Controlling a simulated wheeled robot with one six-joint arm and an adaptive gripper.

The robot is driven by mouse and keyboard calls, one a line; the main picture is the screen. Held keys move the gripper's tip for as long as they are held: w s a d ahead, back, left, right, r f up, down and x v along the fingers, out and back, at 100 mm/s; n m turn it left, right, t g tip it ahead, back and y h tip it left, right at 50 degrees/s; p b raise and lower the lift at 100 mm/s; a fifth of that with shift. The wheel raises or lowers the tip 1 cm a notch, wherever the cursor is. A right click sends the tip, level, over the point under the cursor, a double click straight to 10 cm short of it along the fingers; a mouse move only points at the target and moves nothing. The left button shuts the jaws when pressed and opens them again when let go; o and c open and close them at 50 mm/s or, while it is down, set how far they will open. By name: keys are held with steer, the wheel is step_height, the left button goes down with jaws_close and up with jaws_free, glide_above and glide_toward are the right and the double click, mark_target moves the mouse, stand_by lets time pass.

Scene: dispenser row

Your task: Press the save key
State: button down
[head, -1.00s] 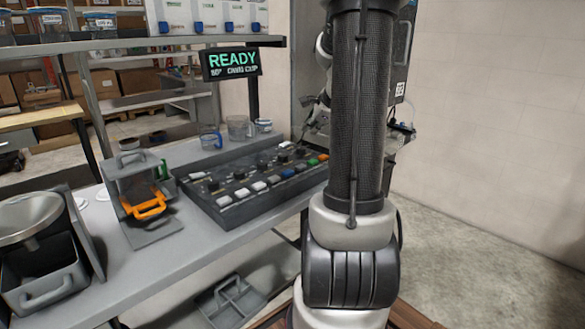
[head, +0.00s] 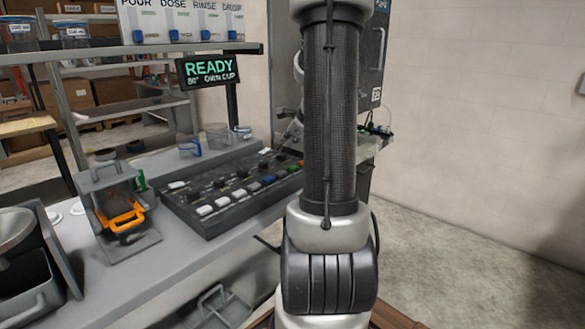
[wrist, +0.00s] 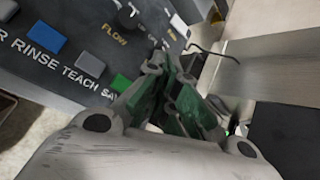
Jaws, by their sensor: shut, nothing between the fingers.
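The save key is the green key (wrist: 121,83) by the partly covered label "SA…" in the wrist view. It sits at the end of a row with a grey key (wrist: 90,64) by "TEACH" and a blue key (wrist: 47,40) by "RINSE". My gripper (wrist: 166,65) is shut and empty, with its green-padded fingers just right of the green key in the picture. I cannot tell its height above the panel. In the head view the dark key panel (head: 180,200) lies on the bench, and my arm hides the gripper.
A display (head: 210,70) reading "READY" stands behind the panel. An orange-handled container (head: 121,217) is in a grey holder left of the panel. Clear cups (head: 217,136) stand behind it. In the wrist view a black knob (wrist: 128,18) is near "FLOW".

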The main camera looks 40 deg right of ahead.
steer(key=shift+f, duration=2.75)
steer(key=shift+f, duration=0.1)
steer(key=shift+f, duration=0.3)
steer(key=shift+f, duration=0.5)
steer(key=shift+r, duration=0.95)
steer(key=shift+r, duration=0.1)
steer(key=shift+r, duration=2.4)
